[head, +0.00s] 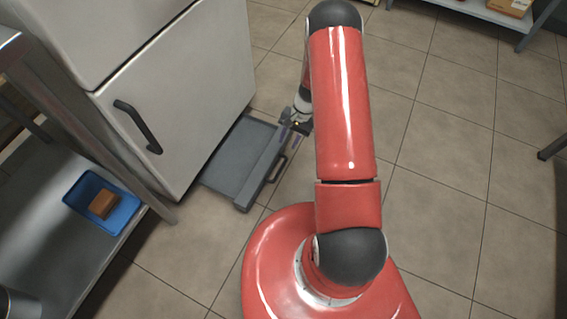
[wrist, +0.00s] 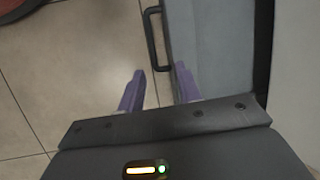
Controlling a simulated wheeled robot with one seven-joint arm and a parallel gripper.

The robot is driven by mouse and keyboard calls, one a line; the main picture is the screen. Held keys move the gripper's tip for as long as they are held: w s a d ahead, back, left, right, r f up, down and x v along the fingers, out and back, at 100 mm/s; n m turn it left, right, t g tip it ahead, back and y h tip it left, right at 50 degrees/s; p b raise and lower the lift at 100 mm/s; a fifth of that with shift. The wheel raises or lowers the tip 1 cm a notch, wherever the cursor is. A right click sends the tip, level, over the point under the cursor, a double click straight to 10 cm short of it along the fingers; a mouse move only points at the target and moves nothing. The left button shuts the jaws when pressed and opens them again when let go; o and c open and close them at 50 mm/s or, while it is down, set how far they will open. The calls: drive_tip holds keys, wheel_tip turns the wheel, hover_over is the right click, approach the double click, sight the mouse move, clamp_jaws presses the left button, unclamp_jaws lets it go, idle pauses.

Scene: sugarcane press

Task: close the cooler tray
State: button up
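The grey cooler tray (head: 240,160) is pulled out at floor level below the white cooler (head: 185,90), with its front and dark handle (head: 279,169) facing right. In the wrist view, the tray (wrist: 212,45) is at the right and its black handle (wrist: 151,38) stands out from the front edge. My gripper (head: 292,134) is beside the tray's front, near the far end. In the wrist view, its purple fingers (wrist: 158,82) are spread apart with nothing between them. The handle lies ahead of the fingers, and I cannot tell whether the right finger touches the tray front.
A metal shelf table (head: 45,220) stands at the left with a blue bin (head: 122,213) holding a brown block (head: 103,205). The tiled floor (head: 440,170) right of the tray is open. Another shelf (head: 480,10) is at the top right.

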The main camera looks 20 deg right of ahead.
approach(281, 167)
drive_tip(key=shift+m, duration=0.4)
drive_tip(key=x, duration=0.6)
drive_tip(key=shift+f, duration=0.25)
drive_tip(key=shift+a+f, duration=0.2)
drive_tip(key=shift+f, duration=0.45)
clamp_jaws()
drive_tip(key=shift+b, duration=0.3)
